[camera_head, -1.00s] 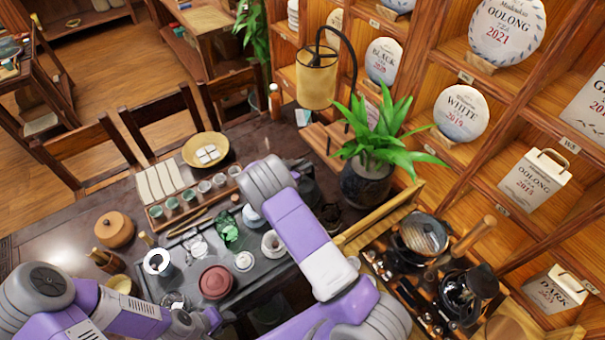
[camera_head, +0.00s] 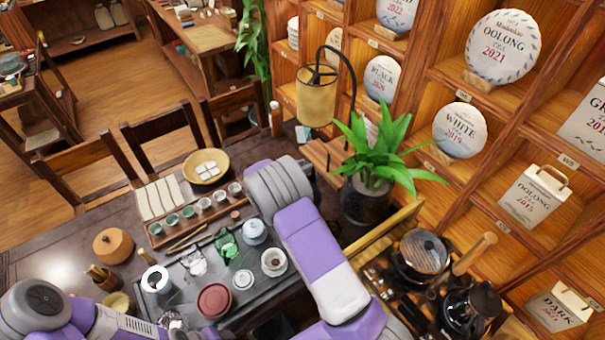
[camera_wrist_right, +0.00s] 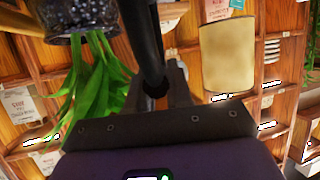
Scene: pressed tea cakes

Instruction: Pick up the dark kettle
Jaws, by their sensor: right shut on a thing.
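In the right wrist view, a thick black curved bar, which looks like the handle of the dark kettle (camera_wrist_right: 140,30), runs down from the top edge between the fingers of my right gripper (camera_wrist_right: 158,78). The fingers are shut on it. The kettle's body is not clear in that view. In the head view, my right forearm and wrist hide most of the gripper and kettle, near the lamp and potted plant. My left arm is at the bottom left of the head view; its gripper is too cut off at the bottom edge to judge.
The lamp (camera_head: 316,97) and the potted plant (camera_head: 368,195) stand close to my right gripper. A tea tray with cups, a red-brown pot (camera_head: 214,301) and a white lidded pot (camera_head: 254,232) lies left of the arm.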

